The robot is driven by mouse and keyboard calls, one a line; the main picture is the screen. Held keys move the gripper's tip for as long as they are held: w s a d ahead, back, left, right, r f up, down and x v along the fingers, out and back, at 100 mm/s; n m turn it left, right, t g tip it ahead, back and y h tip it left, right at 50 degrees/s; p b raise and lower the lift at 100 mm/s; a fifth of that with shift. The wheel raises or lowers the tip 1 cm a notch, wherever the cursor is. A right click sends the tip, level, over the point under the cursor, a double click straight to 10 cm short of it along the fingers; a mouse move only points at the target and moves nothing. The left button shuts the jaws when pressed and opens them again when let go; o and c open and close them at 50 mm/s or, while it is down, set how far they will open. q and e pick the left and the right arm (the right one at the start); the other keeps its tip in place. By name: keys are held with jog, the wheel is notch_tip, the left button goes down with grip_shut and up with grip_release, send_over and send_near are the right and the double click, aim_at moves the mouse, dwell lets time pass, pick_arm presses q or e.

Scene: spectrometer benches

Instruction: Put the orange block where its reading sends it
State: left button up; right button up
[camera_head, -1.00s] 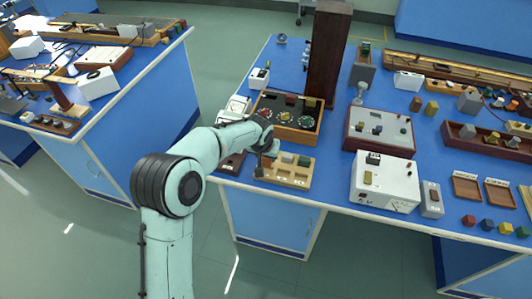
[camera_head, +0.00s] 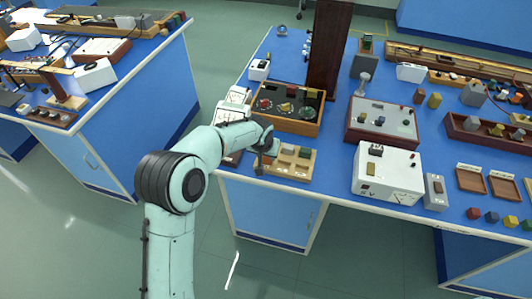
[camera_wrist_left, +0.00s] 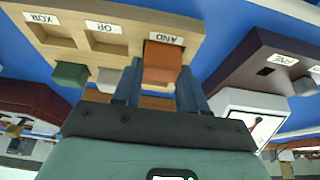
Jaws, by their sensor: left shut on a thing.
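The orange block (camera_wrist_left: 162,62) sits between the fingers of my left gripper (camera_wrist_left: 158,82) in the left wrist view, and the fingers are shut on it. The block is at the compartment labelled AND on the wooden tray (camera_wrist_left: 70,30), covering most of it; I cannot tell whether it touches the floor. The compartments labelled OR and XOR beside it look empty. My right gripper is not in view.
A green block (camera_wrist_left: 70,73) and a grey block (camera_wrist_left: 107,78) stand in the tray's other row. A wooden box with dials (camera_head: 287,108) stands right behind the tray. A white instrument (camera_head: 387,174) stands to the right, with bare blue bench between.

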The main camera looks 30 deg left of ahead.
pick_arm(q)
jog(key=o, duration=1.2)
jog(key=v, duration=1.3)
jog(key=shift+r, duration=0.2)
